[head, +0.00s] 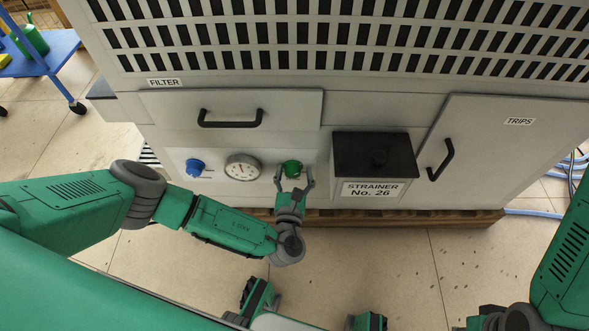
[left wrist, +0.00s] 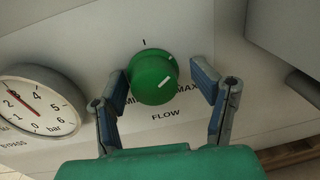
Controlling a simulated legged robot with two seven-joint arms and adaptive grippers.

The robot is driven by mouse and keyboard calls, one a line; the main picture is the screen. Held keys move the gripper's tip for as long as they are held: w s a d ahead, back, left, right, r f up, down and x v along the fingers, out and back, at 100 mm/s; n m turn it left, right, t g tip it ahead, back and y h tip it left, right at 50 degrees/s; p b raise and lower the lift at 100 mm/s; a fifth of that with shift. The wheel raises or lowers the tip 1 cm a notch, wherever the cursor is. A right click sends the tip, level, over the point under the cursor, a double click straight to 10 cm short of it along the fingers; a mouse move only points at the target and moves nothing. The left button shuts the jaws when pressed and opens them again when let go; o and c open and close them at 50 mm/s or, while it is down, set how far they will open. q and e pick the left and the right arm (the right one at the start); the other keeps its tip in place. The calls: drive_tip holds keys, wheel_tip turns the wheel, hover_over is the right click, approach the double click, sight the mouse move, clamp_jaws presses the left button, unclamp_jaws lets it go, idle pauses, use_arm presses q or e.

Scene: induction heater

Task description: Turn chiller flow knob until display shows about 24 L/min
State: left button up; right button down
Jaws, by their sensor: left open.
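The green flow knob (head: 292,169) sits on the grey chiller front, right of the pressure gauge. In the left wrist view the knob (left wrist: 154,78) has a white pointer mark toward its right side, with MIN, MAX and FLOW labels below it. My left gripper (head: 294,179) is open, with one finger on each side of the knob. In the left wrist view the fingers of the left gripper (left wrist: 160,88) appear apart from the knob. No flow display shows in either view. My right arm shows at the right edge of the head view; its gripper cannot be made out.
A blue knob (head: 194,167) and a round gauge (head: 242,167) are left of the flow knob. A black-lidded strainer box (head: 374,155) juts out at its right. A FILTER drawer (head: 230,110) is above, and a TRIPS door (head: 490,150) is at the right.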

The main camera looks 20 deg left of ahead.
use_arm(q)
drive_tip(key=shift+a, duration=0.35)
drive_tip(key=shift+c, duration=0.3)
drive_tip(key=shift+a+f, duration=0.15)
drive_tip(key=shift+a, duration=0.2)
drive_tip(key=c, duration=1)
drive_tip(key=shift+d, duration=0.4)
use_arm(e)
drive_tip(key=shift+a+r, duration=0.15)
drive_tip(key=shift+a, duration=0.1)
use_arm(q)
drive_tip(key=shift+a+n, duration=0.1)
drive_tip(key=shift+n, duration=0.2)
use_arm(e)
drive_tip(key=shift+a+r, duration=0.2)
drive_tip(key=shift+a, duration=0.05)
